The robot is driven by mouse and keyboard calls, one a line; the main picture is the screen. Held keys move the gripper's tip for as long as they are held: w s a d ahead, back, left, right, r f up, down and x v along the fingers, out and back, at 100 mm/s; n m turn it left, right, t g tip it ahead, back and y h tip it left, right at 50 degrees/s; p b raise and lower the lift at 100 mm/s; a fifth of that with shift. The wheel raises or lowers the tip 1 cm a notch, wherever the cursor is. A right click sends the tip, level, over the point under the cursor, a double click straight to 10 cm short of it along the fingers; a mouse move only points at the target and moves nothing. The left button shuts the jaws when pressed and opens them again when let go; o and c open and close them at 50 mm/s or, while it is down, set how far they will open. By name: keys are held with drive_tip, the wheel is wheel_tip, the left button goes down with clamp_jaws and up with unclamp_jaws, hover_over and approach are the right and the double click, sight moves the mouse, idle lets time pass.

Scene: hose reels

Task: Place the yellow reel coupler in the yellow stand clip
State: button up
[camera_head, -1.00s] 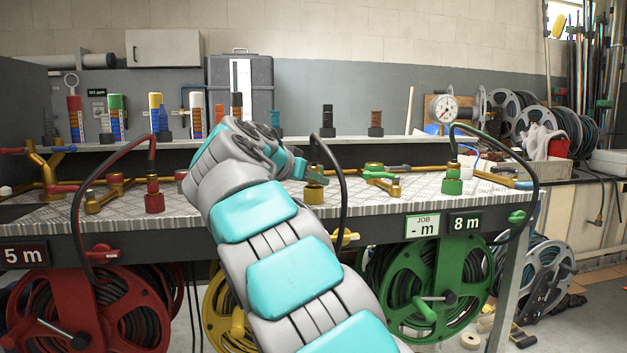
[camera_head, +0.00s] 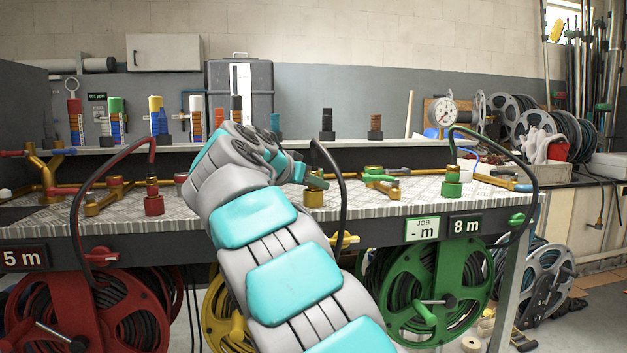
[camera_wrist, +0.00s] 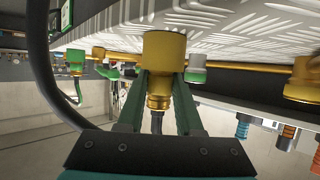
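The yellow stand clip (camera_head: 314,197) is a short yellow cylinder on the tread-plate bench top. In the wrist view, where the bench appears at the top, the yellow cylinder (camera_wrist: 164,50) is large and central. The yellow reel coupler (camera_wrist: 158,102) is a narrower ringed brass piece in line with the cylinder, with a black hose at its end. How deep it sits in the clip I cannot tell. My gripper (camera_wrist: 160,82) has its dark green fingers close along both sides of the coupler, seemingly shut on it. In the head view my gripper (camera_head: 312,182) partly covers this spot.
The black hose (camera_head: 342,195) arches up beside my gripper. A red fitting (camera_head: 153,204) and a green fitting (camera_head: 451,188) with hoses stand left and right on the bench. Red (camera_head: 62,290) and green reels (camera_head: 447,255) hang below.

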drive_tip(key=v, duration=1.2)
drive_tip(key=shift+r, duration=0.1)
drive_tip(key=s+d+f+n+g, duration=0.1)
drive_tip(key=s+d+f+g, duration=0.3)
drive_tip(key=d, duration=0.5)
drive_tip(key=s+d+f+n+g, duration=0.1)
drive_tip(key=s+d+f, duration=0.2)
drive_tip(key=d+f, duration=0.5)
drive_tip(key=s+d+f+g, duration=0.3)
drive_tip(key=d+f, duration=0.1)
drive_tip(key=d, duration=0.6)
drive_tip(key=s+f+n+g+y, duration=0.2)
drive_tip(key=s+f+y, duration=0.1)
drive_tip(key=s+f, duration=0.9)
drive_tip(key=s+a+f+n+g+y, duration=0.1)
drive_tip(key=s+f+g+y, duration=0.2)
drive_tip(key=s+f, duration=1)
drive_tip(key=s, duration=0.7)
drive_tip(key=shift+n+g+y, duration=0.3)
drive_tip(key=shift+n, duration=0.1)
drive_tip(key=shift+a, duration=0.1)
